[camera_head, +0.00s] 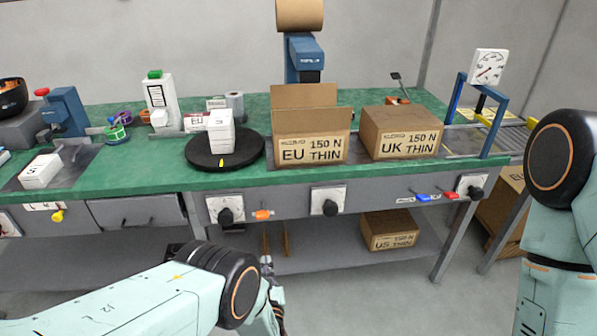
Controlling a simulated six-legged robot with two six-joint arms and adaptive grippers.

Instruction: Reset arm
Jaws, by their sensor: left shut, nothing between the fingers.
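My left arm comes in from the lower left. My left gripper (269,272) is in front of the workbench, below the tabletop's front edge, and is partly hidden behind my wrist. It is shut and holds nothing. It is apart from the boxes and the turntable. My right arm stands at the right edge, and its gripper is out of view.
The green bench (300,180) carries an open EU box (310,150), a UK box (400,132) and a black turntable (190,150) with a white block (221,135). Knobs line the front panel. A US box (390,230) sits on the shelf below.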

